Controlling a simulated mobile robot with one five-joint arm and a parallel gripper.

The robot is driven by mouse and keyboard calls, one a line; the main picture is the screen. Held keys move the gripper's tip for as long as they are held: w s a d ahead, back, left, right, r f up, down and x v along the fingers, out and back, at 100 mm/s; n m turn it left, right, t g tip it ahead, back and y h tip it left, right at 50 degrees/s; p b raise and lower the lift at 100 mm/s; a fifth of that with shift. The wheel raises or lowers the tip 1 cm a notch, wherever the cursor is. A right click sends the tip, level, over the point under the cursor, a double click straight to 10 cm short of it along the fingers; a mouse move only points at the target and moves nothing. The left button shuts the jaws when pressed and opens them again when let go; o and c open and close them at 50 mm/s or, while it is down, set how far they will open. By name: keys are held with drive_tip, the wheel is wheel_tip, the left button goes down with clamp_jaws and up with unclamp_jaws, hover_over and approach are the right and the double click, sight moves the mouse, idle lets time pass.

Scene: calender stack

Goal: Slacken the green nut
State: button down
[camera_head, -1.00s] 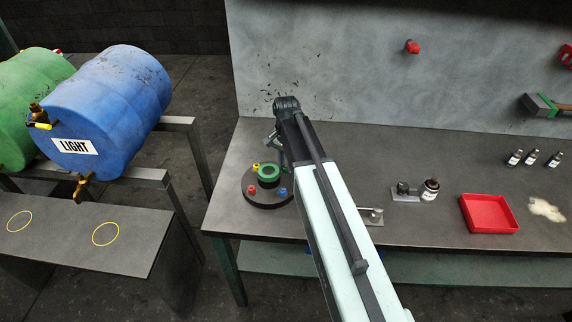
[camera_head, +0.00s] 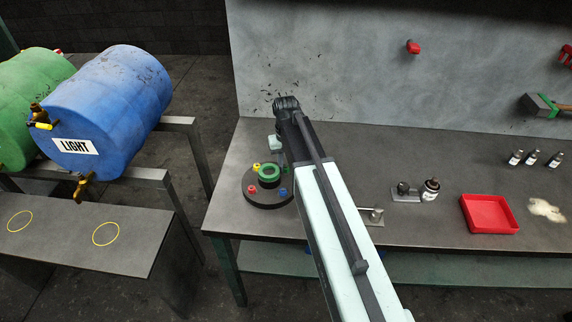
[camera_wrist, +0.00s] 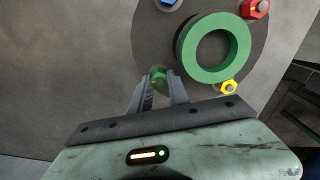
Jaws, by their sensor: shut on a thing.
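The green nut (camera_wrist: 159,74) shows in the wrist view between the fingertips of my gripper (camera_wrist: 161,80), which is shut on it. It sits near the edge of a dark round disc (camera_wrist: 180,75), beside a large green ring (camera_wrist: 240,47). A yellow nut (camera_wrist: 229,88), a red nut (camera_wrist: 256,8) and a blue nut (camera_wrist: 169,2) also sit around the ring. In the head view the disc (camera_head: 267,203) stands on the bench at the arm's left.
A blue barrel (camera_head: 115,110) and a green barrel (camera_head: 35,105) lie on a rack at the left.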

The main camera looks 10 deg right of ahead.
drive_tip(key=shift+n, duration=0.3)
drive_tip(key=c, duration=1.2)
unclamp_jaws()
drive_tip(key=shift+c, duration=0.2)
